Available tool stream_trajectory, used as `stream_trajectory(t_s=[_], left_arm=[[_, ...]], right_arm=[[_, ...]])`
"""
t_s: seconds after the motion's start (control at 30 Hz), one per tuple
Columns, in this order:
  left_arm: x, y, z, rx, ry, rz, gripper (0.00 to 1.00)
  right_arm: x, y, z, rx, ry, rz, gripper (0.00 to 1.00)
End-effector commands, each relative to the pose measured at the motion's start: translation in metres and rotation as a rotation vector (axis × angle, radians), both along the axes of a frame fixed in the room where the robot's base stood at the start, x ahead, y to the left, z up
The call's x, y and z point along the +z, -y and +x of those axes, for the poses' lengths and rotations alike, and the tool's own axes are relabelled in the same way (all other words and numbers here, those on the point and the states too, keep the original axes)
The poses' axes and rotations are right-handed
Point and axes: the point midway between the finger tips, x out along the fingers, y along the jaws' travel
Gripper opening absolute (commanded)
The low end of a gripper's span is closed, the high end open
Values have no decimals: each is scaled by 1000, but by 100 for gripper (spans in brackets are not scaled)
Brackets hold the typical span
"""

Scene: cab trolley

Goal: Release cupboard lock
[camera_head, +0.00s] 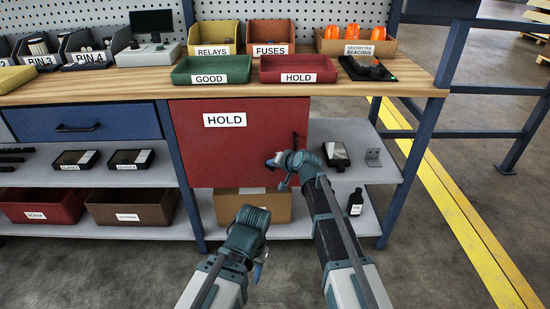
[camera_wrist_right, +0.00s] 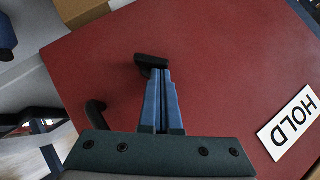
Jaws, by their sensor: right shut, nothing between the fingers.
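The red cupboard door (camera_head: 222,150) with a white HOLD label hangs shut under the workbench. A black handle (camera_head: 295,141) stands upright near its right edge; a curved black handle shows in the right wrist view (camera_wrist_right: 95,112). A small black lever (camera_wrist_right: 150,62), seemingly the lock, is at the tips of my right gripper (camera_wrist_right: 160,78). My right gripper, also in the head view (camera_head: 271,163), is shut with its fingers together and nothing between them. I cannot tell whether it touches the lever. My left gripper (camera_head: 258,270) is low in front of the bench, its jaws unclear.
A cardboard box (camera_head: 278,208) stands on the lower shelf below the door. A blue bench leg (camera_head: 408,175) bounds that side. Floor in front is clear.

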Motion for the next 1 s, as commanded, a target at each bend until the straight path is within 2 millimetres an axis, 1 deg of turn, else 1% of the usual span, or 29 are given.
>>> stream_trajectory(t_s=[0.03, 0.2, 0.4, 0.57, 0.8, 1.0], left_arm=[[9, 0, 0, 1, 0, 1, 50], [21, 0, 0, 3, 0, 1, 50], [29, 0, 0, 4, -1, -1, 50], [31, 0, 0, 4, -1, -1, 50], [30, 0, 0, 3, -1, -1, 50], [36, 0, 0, 3, -1, -1, 50]], right_arm=[[6, -4, 0, 3, 0, -42, 0], [5, -10, 0, 3, 0, -197, 0], [3, -16, 1, 3, 1, -371, 0], [1, -21, 1, 1, 1, -490, 0], [0, -18, 0, -2, 0, -493, 0], [6, -18, 0, -1, 0, -492, 0]])
